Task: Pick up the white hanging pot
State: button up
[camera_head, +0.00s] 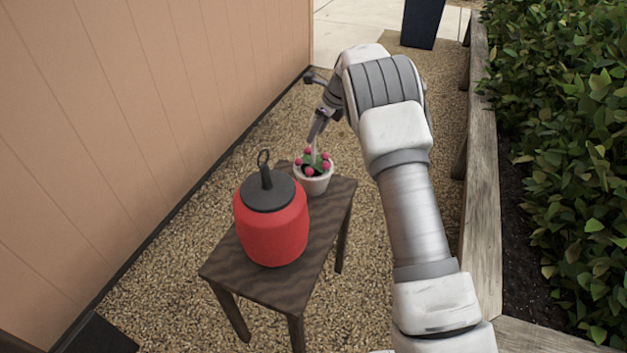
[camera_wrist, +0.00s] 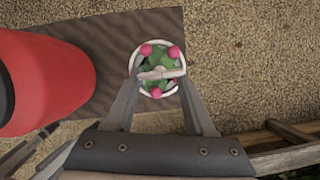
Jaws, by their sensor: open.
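The white hanging pot (camera_head: 315,186) stands upright at the far end of a small dark wooden table (camera_head: 262,287). It holds green leaves and several pink blooms. My gripper (camera_head: 316,131) is just above the pot, pointing down. In the wrist view the open jaws of my gripper (camera_wrist: 160,73) lie on either side of a pale strip that crosses over the plants, perhaps the pot's hanger. The pot's rim (camera_wrist: 134,58) shows beyond the fingertips. I cannot tell whether the fingers touch the strip.
A large red canister (camera_head: 271,229) with a dark lid and ring stands on the table next to the pot, on the near side. A tan panelled wall (camera_head: 150,110) runs along the left. A wooden raised bed edge (camera_head: 483,190) with dense shrubs is on the right. Gravel lies around the table.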

jog(key=b, duration=0.2)
send_over(314, 165)
jog(key=f, duration=0.5)
jog(key=shift+w+a+f, duration=0.1)
jog(key=shift+w+f, duration=0.2)
jog(key=shift+w, duration=0.1)
grip_shut()
jog(key=shift+r, duration=0.15)
dwell(0.7)
